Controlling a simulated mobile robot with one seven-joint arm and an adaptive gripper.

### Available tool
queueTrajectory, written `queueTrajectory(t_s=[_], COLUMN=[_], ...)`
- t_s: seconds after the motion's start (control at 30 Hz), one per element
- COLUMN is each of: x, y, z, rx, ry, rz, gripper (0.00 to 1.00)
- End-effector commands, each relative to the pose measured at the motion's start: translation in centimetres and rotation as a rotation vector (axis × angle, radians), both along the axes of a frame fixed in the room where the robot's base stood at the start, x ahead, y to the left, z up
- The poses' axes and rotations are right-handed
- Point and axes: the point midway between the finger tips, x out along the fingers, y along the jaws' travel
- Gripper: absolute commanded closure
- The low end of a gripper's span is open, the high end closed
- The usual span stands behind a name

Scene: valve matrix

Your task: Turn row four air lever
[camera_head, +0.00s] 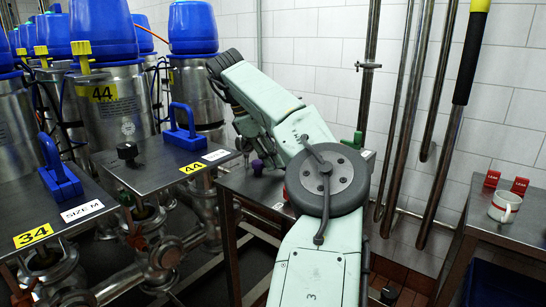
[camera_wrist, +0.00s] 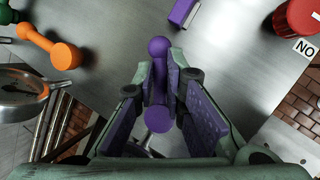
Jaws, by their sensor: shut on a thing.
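In the wrist view a purple lever with rounded ends (camera_wrist: 158,47) lies between the fingers of my gripper (camera_wrist: 161,78). The purple-padded fingers are shut on it. An orange lever (camera_wrist: 48,47) with round ends is to the left, apart from my gripper. In the head view a small purple knob (camera_head: 257,166) shows beside my arm, at the table behind it. My arm hides most of that table and the gripper's hold. No row-four label shows in the wrist view.
A red knob (camera_wrist: 298,15) with a "NO" label is at the upper right, and a purple block (camera_wrist: 183,12) at the top. Blue handles (camera_head: 184,128) stand on the left tables.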

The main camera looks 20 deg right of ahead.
Motion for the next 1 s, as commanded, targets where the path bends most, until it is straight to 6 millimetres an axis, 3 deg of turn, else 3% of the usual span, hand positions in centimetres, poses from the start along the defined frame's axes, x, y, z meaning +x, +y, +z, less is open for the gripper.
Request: queueTrajectory(t_s=[0.5,1.0], x=[-0.37,-0.54], y=[0.63,1.0], z=[0.32,0.02], rx=[0.002,0.003], ry=[0.004,0.002], rz=[-0.404,-0.527], gripper=[1.0,1.0])
